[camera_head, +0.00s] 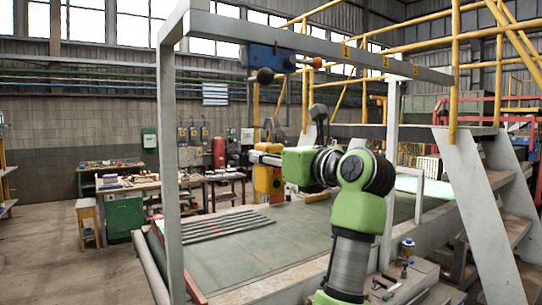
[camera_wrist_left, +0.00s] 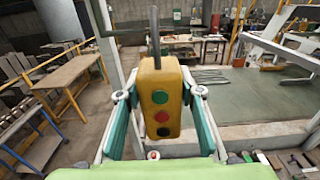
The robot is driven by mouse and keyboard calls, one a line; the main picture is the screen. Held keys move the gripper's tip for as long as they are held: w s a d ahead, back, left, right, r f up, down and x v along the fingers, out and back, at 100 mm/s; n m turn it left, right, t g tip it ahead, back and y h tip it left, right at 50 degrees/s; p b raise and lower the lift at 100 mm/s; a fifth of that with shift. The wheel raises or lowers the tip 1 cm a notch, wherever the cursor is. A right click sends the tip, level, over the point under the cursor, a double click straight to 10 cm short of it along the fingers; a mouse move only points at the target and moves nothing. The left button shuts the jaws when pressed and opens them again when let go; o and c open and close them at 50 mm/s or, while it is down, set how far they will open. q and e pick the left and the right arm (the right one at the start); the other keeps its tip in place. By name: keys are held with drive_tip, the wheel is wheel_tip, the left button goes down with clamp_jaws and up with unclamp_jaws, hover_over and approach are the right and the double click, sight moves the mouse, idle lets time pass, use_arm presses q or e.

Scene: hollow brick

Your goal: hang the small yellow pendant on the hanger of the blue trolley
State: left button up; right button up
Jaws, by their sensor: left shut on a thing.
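The yellow pendant (camera_head: 268,180) is held upright by my left gripper (camera_head: 266,158), in front of the work tables in the head view. In the left wrist view the pendant (camera_wrist_left: 160,98) sits between the two fingers of my left gripper (camera_wrist_left: 158,110), with green, red and black buttons facing the camera and a grey rod rising from its top. The blue trolley (camera_head: 270,58) is on the overhead grey beam, well above the pendant and apart from it. Its hanger is too small to make out clearly. My right gripper is not in view.
The grey frame (camera_head: 170,150) stands left of my arm, with its beam overhead. A flat table (camera_head: 235,250) with several metal bars lies below. Yellow railings and stairs (camera_head: 485,190) are at right. The air between pendant and trolley looks mostly open.

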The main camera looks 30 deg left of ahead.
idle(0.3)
use_arm(q)
drive_tip(key=o, duration=1.5)
drive_tip(key=shift+f, duration=0.15)
drive_tip(key=shift+d, duration=0.1)
